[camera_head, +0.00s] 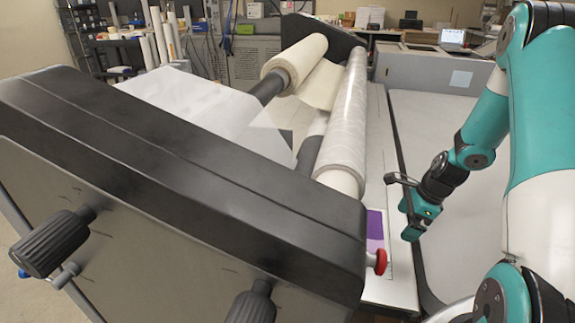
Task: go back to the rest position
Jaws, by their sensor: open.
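My gripper (412,220) is at the end of my teal and white arm on the right side of the view. It hangs over the right part of the laminator's flat bed, near a purple and white sheet (376,232). The gripper is open, and I see nothing held in it. The sheet lies partly hidden behind the black end housing (190,165) of the laminator. A red knob (379,262) sticks out from that housing, below and left of the gripper.
A cream roll (295,62) and a clear-wrapped roll (345,125) span the laminator. Black ribbed knobs (55,243) stick out at the front left. A grey flat table (445,135) lies behind my arm. A laptop (452,38) and shelves stand at the back.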

